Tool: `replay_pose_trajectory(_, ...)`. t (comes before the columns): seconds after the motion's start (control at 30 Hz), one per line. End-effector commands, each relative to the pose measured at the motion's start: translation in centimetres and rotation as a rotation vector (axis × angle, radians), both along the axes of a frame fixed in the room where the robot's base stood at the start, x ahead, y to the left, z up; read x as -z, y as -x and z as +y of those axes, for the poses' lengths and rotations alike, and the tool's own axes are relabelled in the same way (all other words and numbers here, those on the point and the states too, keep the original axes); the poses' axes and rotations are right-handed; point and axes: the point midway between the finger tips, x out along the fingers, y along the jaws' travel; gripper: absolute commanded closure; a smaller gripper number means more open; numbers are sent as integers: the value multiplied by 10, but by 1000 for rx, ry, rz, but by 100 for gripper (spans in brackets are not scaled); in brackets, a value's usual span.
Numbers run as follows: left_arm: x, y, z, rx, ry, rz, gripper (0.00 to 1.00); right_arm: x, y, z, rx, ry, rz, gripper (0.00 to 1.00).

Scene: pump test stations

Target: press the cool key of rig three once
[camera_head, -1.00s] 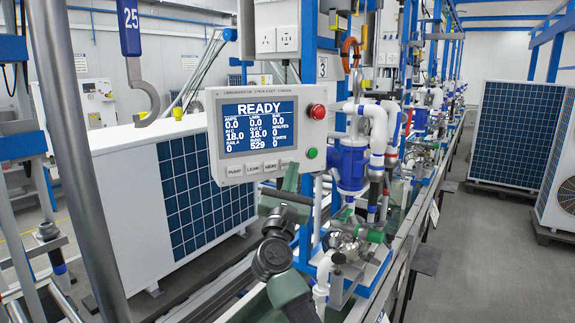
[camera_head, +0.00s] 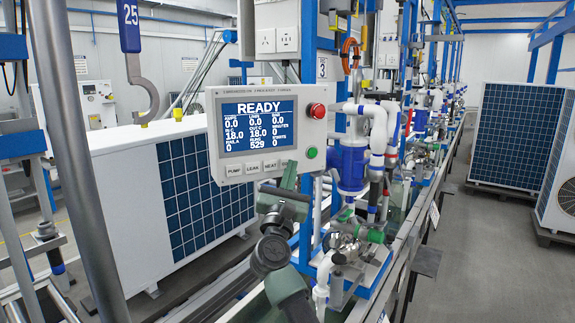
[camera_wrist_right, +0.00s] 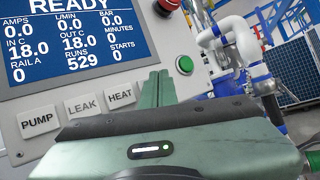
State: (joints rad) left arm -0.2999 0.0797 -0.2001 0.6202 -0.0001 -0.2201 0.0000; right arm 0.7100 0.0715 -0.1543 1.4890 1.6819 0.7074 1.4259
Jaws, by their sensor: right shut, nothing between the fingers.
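My left gripper is out of view.
A red button (camera_head: 317,111) and a green button (camera_head: 312,152) sit on the panel's right side. White and blue piping (camera_head: 350,165) stands close to the right. A white unit (camera_head: 105,190) stands behind left. The aisle floor (camera_head: 475,260) at right is clear.

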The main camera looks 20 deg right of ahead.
Motion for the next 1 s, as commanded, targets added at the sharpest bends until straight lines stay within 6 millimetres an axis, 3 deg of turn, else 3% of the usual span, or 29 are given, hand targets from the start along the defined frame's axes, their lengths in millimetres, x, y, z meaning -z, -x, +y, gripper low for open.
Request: replay_pose_trajectory(1.0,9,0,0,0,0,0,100,0,-9,0,0,0,0,100)
